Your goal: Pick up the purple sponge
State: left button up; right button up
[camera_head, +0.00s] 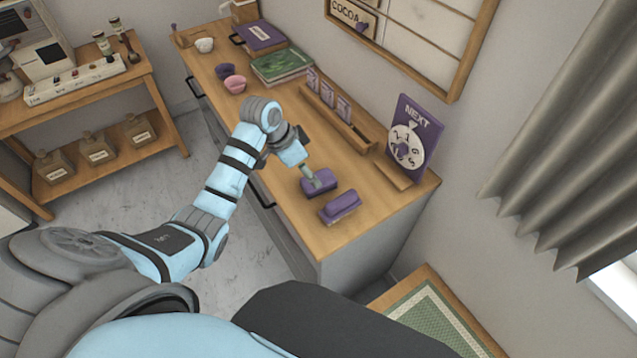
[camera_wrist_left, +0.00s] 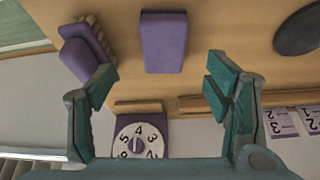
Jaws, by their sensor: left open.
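A plain purple block, which looks like the purple sponge (camera_head: 322,184), lies on the wooden counter near its front end. It also shows in the left wrist view (camera_wrist_left: 164,42), at top centre. My left gripper (camera_head: 308,174) is above the counter right at the sponge, and in the head view its fingers cover part of it. In the left wrist view my left gripper (camera_wrist_left: 161,86) is open and empty, with the sponge ahead, between the lines of its two fingers. I cannot tell whether a finger touches the sponge. My right gripper is in neither view.
A second, layered purple object (camera_head: 340,206) lies close beside the sponge, nearer the counter's end. A purple NEXT dial sign (camera_head: 413,138) stands near the wall, with a wooden card rack (camera_head: 345,125) further back. A dark round item (camera_wrist_left: 298,30) lies on the counter.

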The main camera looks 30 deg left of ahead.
pick_arm(q)
jog(key=b+x, duration=0.1)
jog(key=x, duration=0.7)
jog(key=shift+w+a+r, duration=0.1)
jog(key=shift+w+a, duration=0.1)
jog(key=shift+r, duration=0.1)
jog(key=c, duration=1.1)
jog(key=shift+r, duration=0.1)
notch_tip(320, 180, up, 20)
jog(key=shift+f+p, duration=0.1)
jog(key=shift+p, duration=0.85)
